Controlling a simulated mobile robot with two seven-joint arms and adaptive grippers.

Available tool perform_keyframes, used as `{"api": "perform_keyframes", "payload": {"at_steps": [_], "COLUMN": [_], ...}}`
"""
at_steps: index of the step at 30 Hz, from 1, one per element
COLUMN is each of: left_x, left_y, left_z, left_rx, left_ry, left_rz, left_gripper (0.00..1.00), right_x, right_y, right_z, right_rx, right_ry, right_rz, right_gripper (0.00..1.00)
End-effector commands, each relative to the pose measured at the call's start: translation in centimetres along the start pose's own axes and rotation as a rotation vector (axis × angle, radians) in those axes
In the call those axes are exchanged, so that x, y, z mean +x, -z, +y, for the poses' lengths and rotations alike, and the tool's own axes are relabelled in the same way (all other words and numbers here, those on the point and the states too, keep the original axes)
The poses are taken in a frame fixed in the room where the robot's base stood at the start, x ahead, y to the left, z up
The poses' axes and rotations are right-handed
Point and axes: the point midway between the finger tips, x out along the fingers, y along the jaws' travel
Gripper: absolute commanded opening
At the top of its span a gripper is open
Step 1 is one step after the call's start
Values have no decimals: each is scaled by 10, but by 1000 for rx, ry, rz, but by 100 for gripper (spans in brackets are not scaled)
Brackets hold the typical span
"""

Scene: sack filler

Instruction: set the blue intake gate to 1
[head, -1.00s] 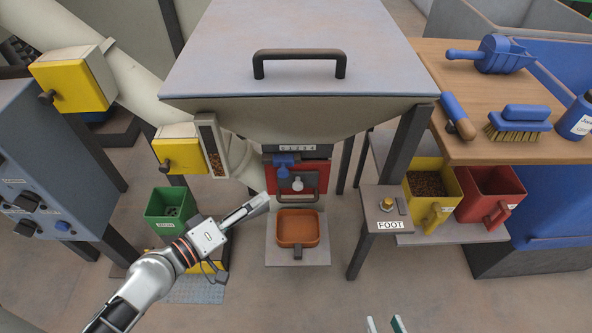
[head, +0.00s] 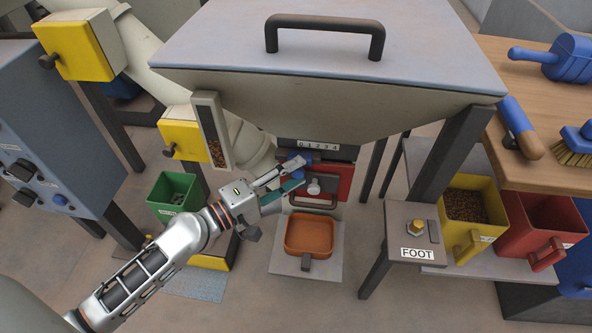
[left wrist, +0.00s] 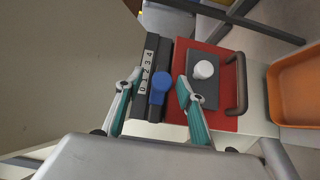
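The blue intake gate (head: 294,163) is a blue knob on a dark slide below the number plate (head: 318,146) marked 0 to 4. In the left wrist view the blue gate (left wrist: 161,83) sits beside the low-number half of the plate (left wrist: 147,72); its exact reading is unclear. My left gripper (head: 301,172) is open at the front of the filler. In the left wrist view its two fingers (left wrist: 158,78) stand on either side of the blue knob, with gaps showing. Contact cannot be told. My right gripper is not in view.
A red panel (head: 335,178) with a white knob (head: 314,188) and a bar handle lies just right of my left fingers. An orange tray (head: 309,233) stands below. The hopper (head: 330,100) overhangs above. A FOOT switch stand (head: 413,235) is at right.

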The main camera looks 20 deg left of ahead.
Motion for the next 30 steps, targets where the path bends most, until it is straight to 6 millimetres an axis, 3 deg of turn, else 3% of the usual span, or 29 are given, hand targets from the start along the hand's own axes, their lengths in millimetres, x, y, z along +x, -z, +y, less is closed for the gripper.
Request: {"api": "perform_keyframes", "payload": {"at_steps": [4, 13, 18, 30], "left_x": [12, 13, 13, 28], "left_y": [0, -1, -1, -15], "left_z": [0, -2, -2, -2], "left_rx": [0, -1, -1, -1], "left_ry": [0, 4, 4, 1], "left_rz": [-1, 0, 0, -1], "left_gripper": [38, 38, 0, 0], "right_x": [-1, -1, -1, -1], "right_y": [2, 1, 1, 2], "right_z": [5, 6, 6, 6], "right_rx": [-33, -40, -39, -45], "right_ry": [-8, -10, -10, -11], "right_rz": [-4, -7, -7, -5], "right_gripper": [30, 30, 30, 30]}}
